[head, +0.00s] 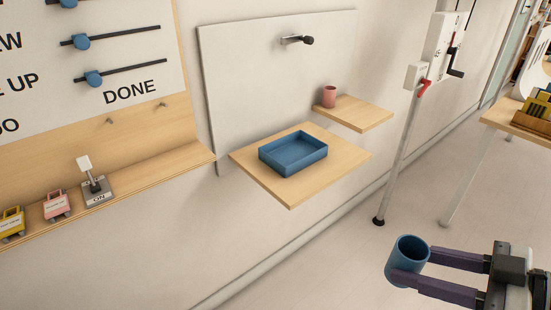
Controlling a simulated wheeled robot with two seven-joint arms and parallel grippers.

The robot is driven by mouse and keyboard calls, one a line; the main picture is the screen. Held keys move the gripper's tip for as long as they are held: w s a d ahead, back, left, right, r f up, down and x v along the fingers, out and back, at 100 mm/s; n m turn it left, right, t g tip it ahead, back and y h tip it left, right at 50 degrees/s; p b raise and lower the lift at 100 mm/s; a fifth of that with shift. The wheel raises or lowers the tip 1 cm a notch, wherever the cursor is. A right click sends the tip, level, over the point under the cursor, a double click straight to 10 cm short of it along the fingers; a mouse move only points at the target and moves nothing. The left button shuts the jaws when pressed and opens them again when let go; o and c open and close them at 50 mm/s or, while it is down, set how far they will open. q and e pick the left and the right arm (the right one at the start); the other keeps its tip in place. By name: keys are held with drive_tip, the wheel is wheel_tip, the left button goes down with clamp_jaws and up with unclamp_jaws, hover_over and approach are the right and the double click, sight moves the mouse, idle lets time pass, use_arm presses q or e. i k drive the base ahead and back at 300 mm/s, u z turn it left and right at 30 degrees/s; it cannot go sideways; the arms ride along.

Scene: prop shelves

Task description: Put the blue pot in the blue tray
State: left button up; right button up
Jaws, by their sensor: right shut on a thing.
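The blue pot (408,250) is a round, open-topped cup at the lower right, held off the floor. My right gripper (408,267) comes in from the right edge, and its two dark purple fingers are shut on the pot's sides. The pot looks roughly upright, with its dark inside showing. The blue tray (293,172) is a shallow rectangular tray on a wooden wall shelf (290,194) near the middle. It looks empty. The gripper and pot are well to the right of the tray and nearer to me. My left gripper is not in view.
A pink cup (329,96) stands on a smaller wooden shelf (352,116) behind the tray. A dark-tipped peg (306,40) sticks out of the wall panel. A white post (396,165) with cranks stands at right. A ledge at left holds a switch (96,191) and small tagged items.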

sight(301, 153)
drive_tip(key=u, duration=0.7)
drive_tip(key=i, duration=1)
